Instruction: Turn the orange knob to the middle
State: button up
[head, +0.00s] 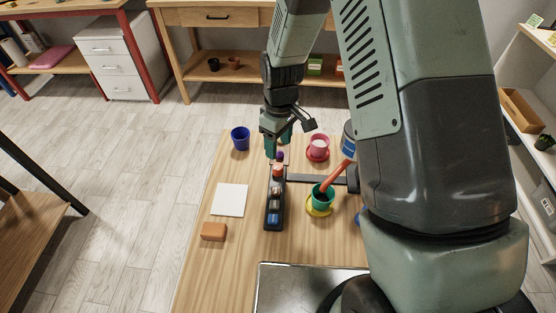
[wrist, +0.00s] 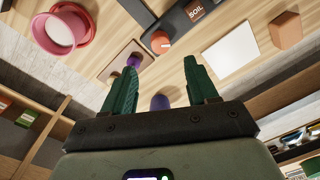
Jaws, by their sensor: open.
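The orange knob (head: 278,170) sits at the far end of a dark narrow panel (head: 267,222). In the wrist view, the orange knob (wrist: 161,42) lies beyond my fingertips, near a label reading SOIL (wrist: 196,9). Its pointing direction is too small to read. My gripper (head: 276,150) is just beyond the panel's far end in the head view. In the wrist view, my gripper (wrist: 166,75) has its two green fingers wide apart and holds nothing. A small purple knob (wrist: 134,61) on a flat plate is near the left fingertip. It also shows in the head view (head: 280,156).
A pink pot (head: 319,143) and a green pot (head: 322,201) on a yellow saucer, with a red-orange handle in it, stand right of the panel. A blue cup (head: 240,138), white sheet (head: 230,200) and brown block (head: 213,232) are left. A metal tray (head: 300,282) is nearer.

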aim_at(278, 166)
jog(key=f, duration=0.8)
jog(key=shift+s+a+f, duration=0.1)
jog(key=shift+s+f, duration=0.1)
jog(key=shift+f, duration=0.05)
